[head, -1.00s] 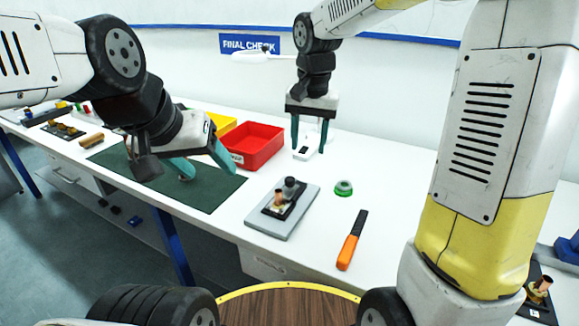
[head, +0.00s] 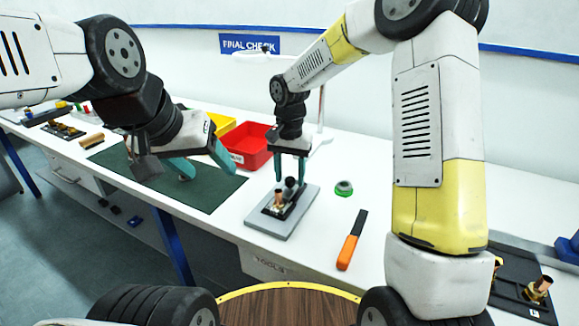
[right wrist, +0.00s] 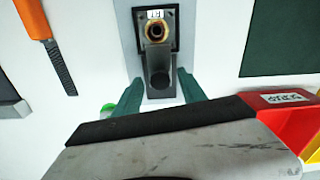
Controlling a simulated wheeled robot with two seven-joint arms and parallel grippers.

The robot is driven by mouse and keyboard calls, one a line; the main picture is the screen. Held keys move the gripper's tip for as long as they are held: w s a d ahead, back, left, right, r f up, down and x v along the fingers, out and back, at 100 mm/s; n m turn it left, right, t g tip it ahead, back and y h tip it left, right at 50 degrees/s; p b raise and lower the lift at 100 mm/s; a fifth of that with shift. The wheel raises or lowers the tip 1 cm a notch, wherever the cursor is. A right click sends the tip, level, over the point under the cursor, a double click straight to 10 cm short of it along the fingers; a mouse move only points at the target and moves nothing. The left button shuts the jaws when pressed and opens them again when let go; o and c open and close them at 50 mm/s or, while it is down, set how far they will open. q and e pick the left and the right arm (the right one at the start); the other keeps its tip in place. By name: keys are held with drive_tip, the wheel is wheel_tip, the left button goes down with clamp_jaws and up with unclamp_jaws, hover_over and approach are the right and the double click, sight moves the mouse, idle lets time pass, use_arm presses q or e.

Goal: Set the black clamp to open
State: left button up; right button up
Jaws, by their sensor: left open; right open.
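The black clamp (head: 293,206) sits on a grey plate (head: 262,222) on the white table, with a brass piece (head: 279,198) at its front and a dark round knob (head: 290,183) at its back. In the right wrist view its dark lever (right wrist: 157,66) points toward my gripper, beside the brass ring (right wrist: 155,32). My right gripper (head: 290,177) is open, pointing down, with its teal fingers on either side of the knob; I cannot tell whether they touch it. My left gripper (head: 203,168) is open and empty above the green mat (head: 215,196).
A red bin (head: 248,160) stands behind the plate, with a yellow bin (head: 222,124) beyond. An orange-handled file (head: 350,242) and a green round item (head: 344,188) lie to the right of the plate. Another black fixture (head: 515,290) is at the far right.

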drive_tip(key=shift+f, duration=0.1)
clamp_jaws()
idle(1.4)
